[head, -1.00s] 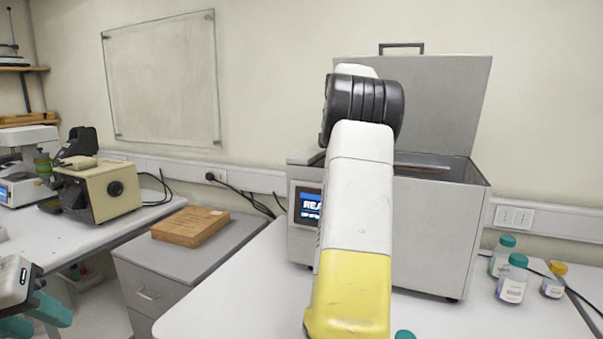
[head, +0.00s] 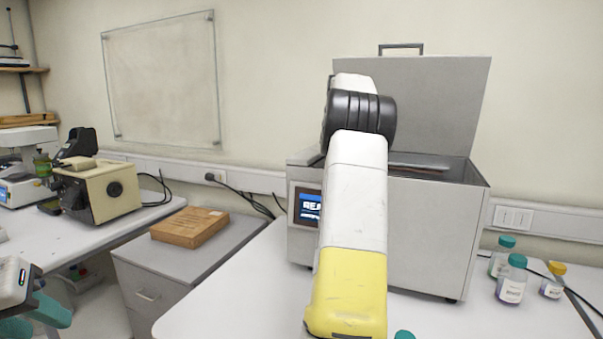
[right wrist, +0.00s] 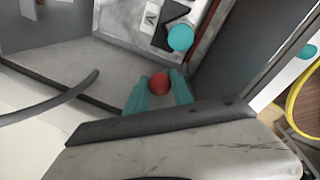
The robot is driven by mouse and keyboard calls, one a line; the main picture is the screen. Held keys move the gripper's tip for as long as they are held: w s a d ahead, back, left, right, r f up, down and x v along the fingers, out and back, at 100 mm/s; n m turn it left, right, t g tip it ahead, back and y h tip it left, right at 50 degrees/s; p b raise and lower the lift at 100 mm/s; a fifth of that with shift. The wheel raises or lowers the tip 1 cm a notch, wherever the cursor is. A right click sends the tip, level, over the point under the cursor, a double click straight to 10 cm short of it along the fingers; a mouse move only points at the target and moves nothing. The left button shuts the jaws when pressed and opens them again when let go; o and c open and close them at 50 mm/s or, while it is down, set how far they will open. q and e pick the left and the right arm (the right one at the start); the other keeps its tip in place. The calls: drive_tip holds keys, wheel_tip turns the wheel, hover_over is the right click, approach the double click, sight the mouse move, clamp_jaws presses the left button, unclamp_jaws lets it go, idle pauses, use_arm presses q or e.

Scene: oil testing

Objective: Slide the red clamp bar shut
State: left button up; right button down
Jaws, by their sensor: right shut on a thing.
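A round red knob (right wrist: 160,83) shows in the right wrist view, low inside the grey box; I take it as part of the red clamp bar. My right gripper (right wrist: 158,93) has its teal fingers on either side of the knob and is shut on it. A thin red strip (right wrist: 207,32) runs along the edge of a pale panel above; whether it joins the knob I cannot tell. In the head view my right arm hides that gripper and the knob. My left gripper (head: 36,318) is at the lower left, open and empty.
The grey box (head: 430,235) has its lid (head: 440,100) raised and a lit screen (head: 309,207) in front. Several capped bottles (head: 511,285) stand to its right. A teal cap (right wrist: 180,37) lies above the knob in the wrist view. The white table's left front is clear.

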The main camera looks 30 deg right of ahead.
drive_tip(key=shift+w+d+r, duration=0.1)
drive_tip(key=shift+d+r, duration=0.05)
drive_tip(key=shift+d, duration=0.1)
drive_tip(key=c, duration=1.1)
unclamp_jaws()
drive_tip(key=r, duration=0.4)
drive_tip(key=s+r, duration=0.1)
drive_tip(key=r, duration=0.2)
drive_tip(key=shift+s+a, duration=0.1)
drive_tip(key=shift+a, duration=0.1)
drive_tip(key=shift+s+r, duration=0.1)
drive_tip(key=shift+r, duration=0.1)
drive_tip(key=shift+a, duration=0.15)
